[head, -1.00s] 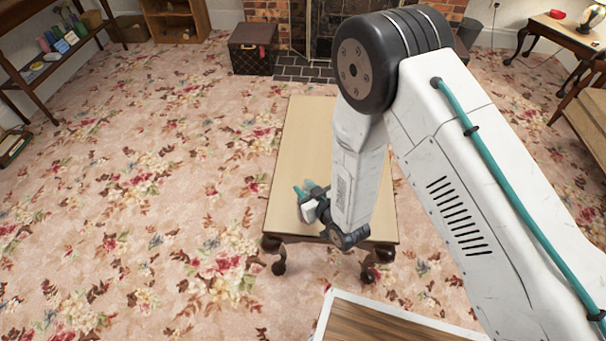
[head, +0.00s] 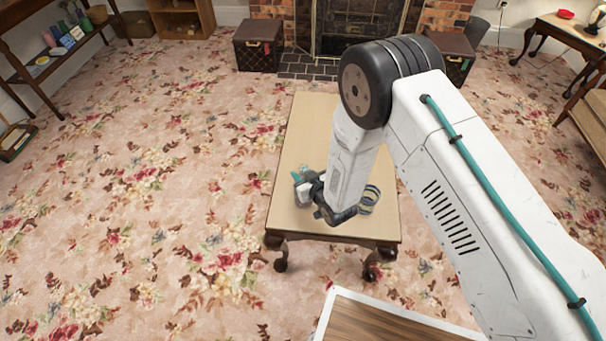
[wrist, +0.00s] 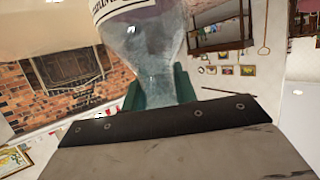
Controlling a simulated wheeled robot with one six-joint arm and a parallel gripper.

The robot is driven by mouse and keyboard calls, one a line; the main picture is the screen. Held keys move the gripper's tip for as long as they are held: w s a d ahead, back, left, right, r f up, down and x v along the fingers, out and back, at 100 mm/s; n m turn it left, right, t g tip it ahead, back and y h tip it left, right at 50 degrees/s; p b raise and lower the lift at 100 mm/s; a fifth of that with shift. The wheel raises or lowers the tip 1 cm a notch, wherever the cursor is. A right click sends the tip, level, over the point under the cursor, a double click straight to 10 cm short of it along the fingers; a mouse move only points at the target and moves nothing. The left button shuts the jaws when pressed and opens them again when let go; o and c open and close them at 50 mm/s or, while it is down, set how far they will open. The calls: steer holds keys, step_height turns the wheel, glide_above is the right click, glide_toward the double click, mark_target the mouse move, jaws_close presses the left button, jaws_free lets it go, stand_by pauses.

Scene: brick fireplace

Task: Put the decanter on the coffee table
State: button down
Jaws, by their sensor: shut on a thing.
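The decanter is clear glass with a pale lettered label. In the wrist view the decanter (wrist: 145,45) fills the top middle, its narrower part between the teal fingers of my gripper (wrist: 157,88), which is shut on it. In the head view a clear, banded round part of the decanter (head: 369,198) shows just right of my wrist; my arm hides the rest. The coffee table (head: 307,125) has a pale top and dark curved legs. My gripper is over its near half. I cannot tell whether the decanter touches the tabletop.
The far part of the tabletop is bare. A wood-topped surface with a white edge (head: 385,322) is at the bottom. Dark trunks (head: 258,45) flank the fireplace (head: 350,30). A shelf unit (head: 60,50) stands left, a side table (head: 570,40) right. Open floral carpet lies left.

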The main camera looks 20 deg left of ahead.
steer(key=c, duration=1.1)
jaws_free()
steer(key=shift+s+d+r, duration=0.1)
steer(key=shift+d, duration=0.05)
steer(key=v, duration=1.1)
steer(key=shift+s+d, duration=0.2)
steer(key=shift+s, duration=0.05)
steer(key=shift+w+r, duration=0.1)
steer(key=shift+r, duration=0.1)
